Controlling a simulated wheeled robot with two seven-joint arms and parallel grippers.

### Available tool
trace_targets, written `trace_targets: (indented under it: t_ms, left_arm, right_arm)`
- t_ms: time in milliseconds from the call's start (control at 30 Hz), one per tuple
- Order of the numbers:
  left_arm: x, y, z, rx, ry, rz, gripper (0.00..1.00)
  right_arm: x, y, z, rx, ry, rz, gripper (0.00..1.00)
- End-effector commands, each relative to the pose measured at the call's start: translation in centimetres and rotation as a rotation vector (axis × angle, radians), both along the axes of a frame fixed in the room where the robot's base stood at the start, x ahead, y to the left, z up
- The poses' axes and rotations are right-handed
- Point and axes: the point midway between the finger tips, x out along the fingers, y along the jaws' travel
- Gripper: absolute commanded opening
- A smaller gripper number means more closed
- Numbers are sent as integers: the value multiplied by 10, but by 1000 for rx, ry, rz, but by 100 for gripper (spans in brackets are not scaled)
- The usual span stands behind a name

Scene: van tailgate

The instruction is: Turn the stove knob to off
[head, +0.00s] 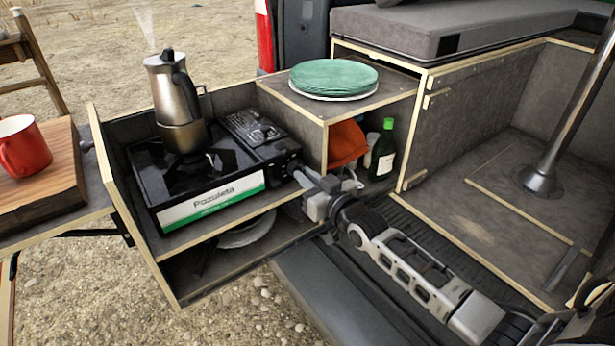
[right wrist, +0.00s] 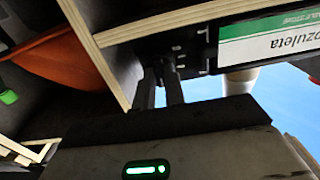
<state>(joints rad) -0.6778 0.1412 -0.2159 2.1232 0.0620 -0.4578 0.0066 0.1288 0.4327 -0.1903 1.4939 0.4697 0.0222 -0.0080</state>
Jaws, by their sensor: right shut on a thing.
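The black camping stove (head: 222,195) sits in a pull-out wooden drawer, with a white and green label on its front. A steel moka pot (head: 176,100) stands upright on it, with steam rising from its spout. My right gripper (head: 300,174) reaches the right end of the stove's front and is shut on the stove knob, which the fingers mostly hide. In the right wrist view the two fingers (right wrist: 160,84) meet the dark stove front beside the label (right wrist: 268,38). The knob's angle cannot be read. No flame is visible. My left gripper is not in view.
Green plates (head: 333,76) lie on the shelf right of the stove. Below it are an orange cloth (head: 345,143) and a green-capped bottle (head: 384,150), close to my right gripper. A red mug (head: 23,146) stands on a wooden board (head: 45,185) at the left.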

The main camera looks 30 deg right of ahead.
Motion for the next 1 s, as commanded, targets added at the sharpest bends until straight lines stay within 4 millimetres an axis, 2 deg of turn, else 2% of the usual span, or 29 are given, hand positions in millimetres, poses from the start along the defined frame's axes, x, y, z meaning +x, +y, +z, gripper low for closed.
trace_targets:
  t_ms: [200, 233, 300, 667, 833, 1000]
  left_arm:
    - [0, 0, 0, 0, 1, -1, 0]
    - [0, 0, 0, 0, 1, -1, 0]
    - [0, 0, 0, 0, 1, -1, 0]
    - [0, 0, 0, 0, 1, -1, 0]
    - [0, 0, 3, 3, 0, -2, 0]
    - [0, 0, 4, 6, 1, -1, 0]
  right_arm:
    - [0, 0, -1, 4, 3, 0, 0]
    - [0, 0, -1, 4, 3, 0, 17]
    - [0, 0, -1, 4, 3, 0, 34]
    - [-5, 0, -1, 2, 3, 0, 34]
    - [-31, -4, -1, 1, 5, 1, 34]
    - [-72, -10, -2, 1, 7, 0, 34]
